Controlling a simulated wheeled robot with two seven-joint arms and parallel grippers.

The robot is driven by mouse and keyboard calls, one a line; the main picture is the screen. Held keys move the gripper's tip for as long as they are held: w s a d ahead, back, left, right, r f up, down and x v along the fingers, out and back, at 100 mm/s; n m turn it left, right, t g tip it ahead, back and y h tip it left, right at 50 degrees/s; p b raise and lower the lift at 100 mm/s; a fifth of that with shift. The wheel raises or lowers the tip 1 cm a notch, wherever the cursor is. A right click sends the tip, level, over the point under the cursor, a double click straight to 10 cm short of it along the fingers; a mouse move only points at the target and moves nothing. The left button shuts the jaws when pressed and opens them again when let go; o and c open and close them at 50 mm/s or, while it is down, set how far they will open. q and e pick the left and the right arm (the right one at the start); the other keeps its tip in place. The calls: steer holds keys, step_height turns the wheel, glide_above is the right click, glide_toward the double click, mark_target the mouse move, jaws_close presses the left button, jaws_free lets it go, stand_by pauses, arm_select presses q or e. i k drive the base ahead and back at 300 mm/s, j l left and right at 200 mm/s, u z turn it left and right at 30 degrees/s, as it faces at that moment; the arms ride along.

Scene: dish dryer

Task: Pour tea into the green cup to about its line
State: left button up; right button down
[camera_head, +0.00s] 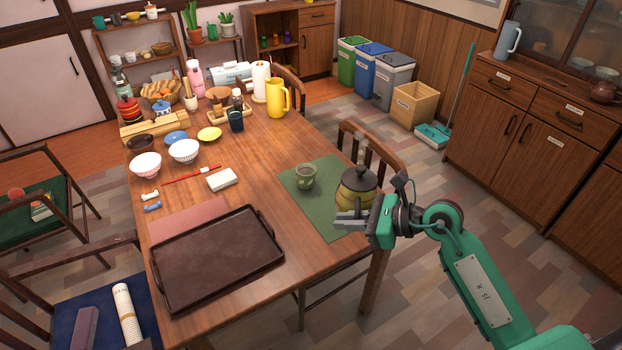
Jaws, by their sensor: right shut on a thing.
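The green cup (305,177) stands upright on a green placemat (318,212) at the table's right side. Dark liquid shows inside it; its line and the exact level are too small to tell. A yellow-green teapot (357,190) with a dark lid is just right of the cup, near the table's right edge, with faint steam above it. It looks about upright. My right gripper (352,218) is shut on the teapot, at its near side; the exact grip spot is partly hidden by the fingers. My left gripper is out of view.
A dark brown tray (217,262) fills the near left of the table. Bowls (184,151), chopsticks and a white block (222,179) lie further left. A yellow pitcher (278,97) stands at the back. A chair back (372,147) is close behind the teapot.

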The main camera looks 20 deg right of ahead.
mark_target(305, 172)
steer(key=l+u, duration=0.1)
steer(key=u, duration=0.3)
steer(key=i+l+u, duration=0.1)
steer(key=u, duration=0.3)
steer(key=i+l+u, duration=0.25)
steer(key=l, duration=0.85)
steer(key=l+u, duration=0.3)
steer(key=l, duration=0.8)
steer(key=k, duration=0.05)
